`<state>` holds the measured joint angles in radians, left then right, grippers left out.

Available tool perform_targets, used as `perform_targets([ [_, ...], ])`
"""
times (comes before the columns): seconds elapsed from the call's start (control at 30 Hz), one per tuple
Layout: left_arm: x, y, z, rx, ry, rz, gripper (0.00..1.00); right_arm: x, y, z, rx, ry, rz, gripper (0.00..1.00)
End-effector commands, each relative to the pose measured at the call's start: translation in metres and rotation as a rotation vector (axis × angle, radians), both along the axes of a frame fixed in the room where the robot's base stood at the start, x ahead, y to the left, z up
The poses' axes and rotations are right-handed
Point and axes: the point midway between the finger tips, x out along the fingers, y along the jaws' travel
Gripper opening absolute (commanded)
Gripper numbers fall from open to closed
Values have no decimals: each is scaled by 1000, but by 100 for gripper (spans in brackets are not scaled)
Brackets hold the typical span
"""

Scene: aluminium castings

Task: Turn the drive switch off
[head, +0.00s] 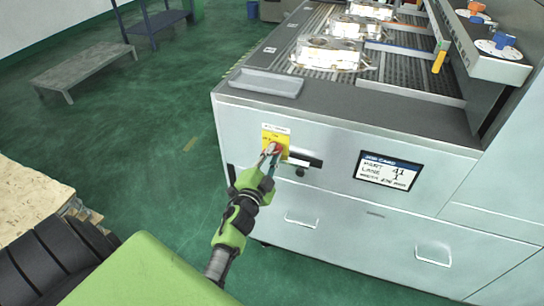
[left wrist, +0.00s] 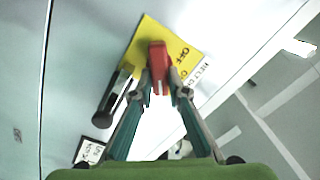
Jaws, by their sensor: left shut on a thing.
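The drive switch is a red handle (left wrist: 157,62) on a yellow plate (left wrist: 182,40) with black lettering, fixed to the front of the white machine cabinet. In the head view the yellow plate (head: 276,139) sits near the cabinet's upper left corner. My left gripper (head: 270,155) is at the plate, with its fingers shut around the red handle. In the left wrist view both fingertips of the left gripper (left wrist: 160,92) close on the handle's near end from its two sides. "OFF" can be read on the plate. My right gripper is not in view.
A black bar handle (left wrist: 114,98) sticks out right beside the plate. A job card display (head: 387,170) is further right on the cabinet front. A grey tray (head: 265,84) and several shiny castings (head: 330,54) lie on the machine top. Green floor (head: 140,130) is open to the left.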

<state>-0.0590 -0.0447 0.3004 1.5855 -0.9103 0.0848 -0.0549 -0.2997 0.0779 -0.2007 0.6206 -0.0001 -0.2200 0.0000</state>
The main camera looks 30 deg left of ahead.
Motion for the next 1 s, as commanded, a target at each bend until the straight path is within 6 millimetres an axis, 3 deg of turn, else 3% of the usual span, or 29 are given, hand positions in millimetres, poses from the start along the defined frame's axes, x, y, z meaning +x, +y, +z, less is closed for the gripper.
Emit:
perform_targets([
  [0.5,1,0,-3,394,91,2,0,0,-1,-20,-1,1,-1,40],
  [1.0,1,0,-2,504,116,4,0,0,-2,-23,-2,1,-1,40],
])
